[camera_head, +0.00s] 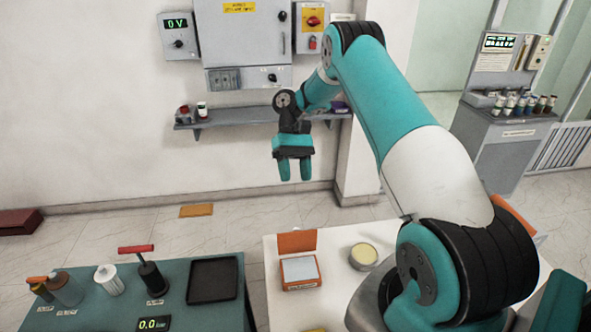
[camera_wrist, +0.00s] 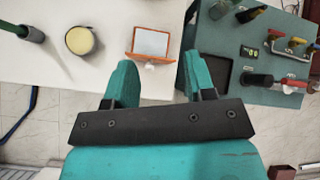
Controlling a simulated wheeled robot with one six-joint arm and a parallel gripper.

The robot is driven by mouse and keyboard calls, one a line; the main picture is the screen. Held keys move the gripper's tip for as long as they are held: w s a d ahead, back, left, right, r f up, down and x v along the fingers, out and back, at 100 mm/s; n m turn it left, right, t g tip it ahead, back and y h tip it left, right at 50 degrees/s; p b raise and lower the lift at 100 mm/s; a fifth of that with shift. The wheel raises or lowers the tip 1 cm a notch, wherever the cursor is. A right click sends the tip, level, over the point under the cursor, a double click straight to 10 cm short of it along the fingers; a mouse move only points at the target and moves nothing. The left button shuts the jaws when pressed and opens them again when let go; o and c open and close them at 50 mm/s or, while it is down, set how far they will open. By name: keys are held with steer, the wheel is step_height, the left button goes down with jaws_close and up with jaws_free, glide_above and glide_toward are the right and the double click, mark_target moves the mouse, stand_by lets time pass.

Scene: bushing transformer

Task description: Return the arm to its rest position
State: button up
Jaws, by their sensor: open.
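My gripper (camera_head: 294,170) hangs in the air in the middle of the head view, with its fingers pointing down. Its two teal fingers are apart and nothing is between them. My teal and white arm (camera_head: 390,120) reaches up from the lower right and bends down to the gripper in front of the wall. The fingers touch nothing that I can see.
A green table (camera_head: 205,262) at lower left holds a black tray (camera_head: 213,280), a red-handled pump (camera_head: 150,272) and bottles. A white table (camera_head: 330,250) holds an orange-edged box (camera_head: 300,270) and a round tin (camera_head: 363,256). A wall shelf (camera_head: 240,118) is behind the gripper. A grey cabinet (camera_head: 500,135) stands right.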

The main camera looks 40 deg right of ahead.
stand_by(0.3)
steer(key=s+a+r+n+t+b, duration=0.25)
steer(key=a+b, duration=0.25)
steer(key=a, duration=0.4)
steer(key=s+a+r+n+t+b, duration=0.1)
steer(key=s+a+r+n+b, duration=0.15)
steer(key=a+b, duration=0.5)
steer(key=s+a+f+n+t+b, duration=0.2)
steer(key=s+a+f+b, duration=0.1)
steer(key=s, duration=0.6)
steer(key=s+a+f+n+t+b, duration=0.2)
steer(key=s+a+f+b, duration=0.1)
steer(key=s+a, duration=0.3)
steer(key=s+b, duration=0.1)
steer(key=s, duration=0.1)
steer(key=shift+s+f+h, duration=0.25)
steer(key=shift+s+h, duration=0.05)
steer(key=shift+s, duration=0.05)
steer(key=shift+c, duration=0.2)
